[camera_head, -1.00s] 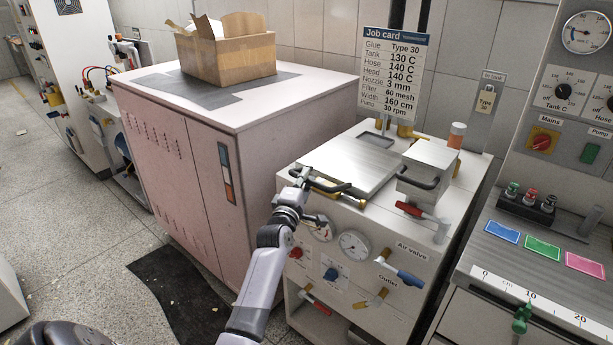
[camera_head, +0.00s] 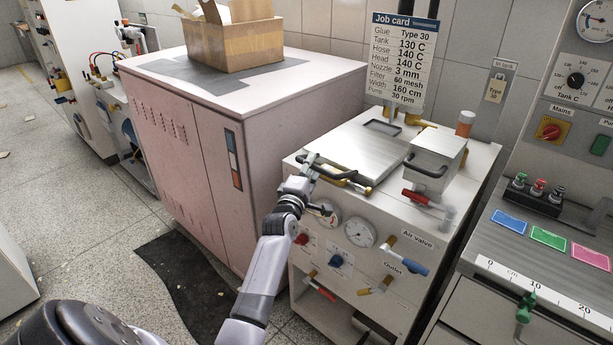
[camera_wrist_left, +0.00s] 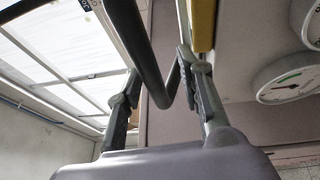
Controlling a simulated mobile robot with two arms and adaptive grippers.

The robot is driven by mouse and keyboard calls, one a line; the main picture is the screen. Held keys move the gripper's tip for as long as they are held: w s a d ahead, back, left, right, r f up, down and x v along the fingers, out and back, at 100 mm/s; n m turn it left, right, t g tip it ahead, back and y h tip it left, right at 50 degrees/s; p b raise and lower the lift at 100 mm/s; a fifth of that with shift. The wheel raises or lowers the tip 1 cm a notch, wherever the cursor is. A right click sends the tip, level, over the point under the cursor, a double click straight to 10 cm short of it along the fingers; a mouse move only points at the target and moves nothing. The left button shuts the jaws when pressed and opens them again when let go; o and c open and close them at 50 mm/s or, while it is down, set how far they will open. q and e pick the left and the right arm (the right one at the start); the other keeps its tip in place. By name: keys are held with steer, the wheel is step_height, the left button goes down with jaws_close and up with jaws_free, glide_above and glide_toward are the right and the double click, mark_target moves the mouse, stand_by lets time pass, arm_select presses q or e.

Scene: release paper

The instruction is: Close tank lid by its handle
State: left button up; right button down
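The tank lid (camera_head: 350,150) is a flat light-grey metal plate on top of the white glue machine. It looks level or nearly so; I cannot tell whether it sits fully down. Its dark bar handle (camera_head: 335,174) sticks out at the front edge. My left gripper (camera_head: 307,172) is at the handle's left end. In the left wrist view the dark handle (camera_wrist_left: 150,65) passes between the two fingers of the left gripper (camera_wrist_left: 158,95). The fingers stand well apart, with the right finger close to the bar; contact is unclear. My right gripper is not in view.
A smaller box (camera_head: 437,155) with a dark handle stands right of the lid. A pink cabinet (camera_head: 205,180) stands close on the left.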

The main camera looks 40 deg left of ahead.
arm_select(q)
steer(key=v, duration=1.2)
steer(key=shift+w+f, duration=0.1)
steer(key=shift+w, duration=0.05)
steer(key=d+f+m+g+h, duration=0.2)
steer(key=d+f+m, duration=0.1)
steer(key=f, duration=0.7)
steer(key=d+f+m+g+h, duration=0.1)
steer(key=d+f+m+g, duration=0.2)
steer(key=f, duration=0.8)
steer(key=s+d+f+m+g+h, duration=0.1)
steer(key=s+d+f+m, duration=0.25)
steer(key=f, duration=0.45)
steer(key=s+d+f+m+g+h, duration=0.1)
steer(key=s+d+f+m+g, duration=0.15)
steer(key=s+f, duration=0.4)
steer(key=s+d+f+m+g+h, duration=0.1)
steer(key=s+d+f+m+g, duration=0.15)
steer(key=s+f, duration=0.65)
steer(key=s+d+f+m+g, duration=0.2)
steer(key=s+d+f+m, duration=0.15)
steer(key=s+f, duration=0.5)
steer(key=s+f+m+g, duration=0.2)
steer(key=s+f+m, duration=0.1)
steer(key=s, duration=0.7)
steer(key=s+f+m+g, duration=0.2)
steer(key=s+f+m, duration=0.1)
steer(key=s, duration=0.7)
steer(key=shift+s+a+m, duration=0.25)
steer(key=shift+a+m, duration=0.05)
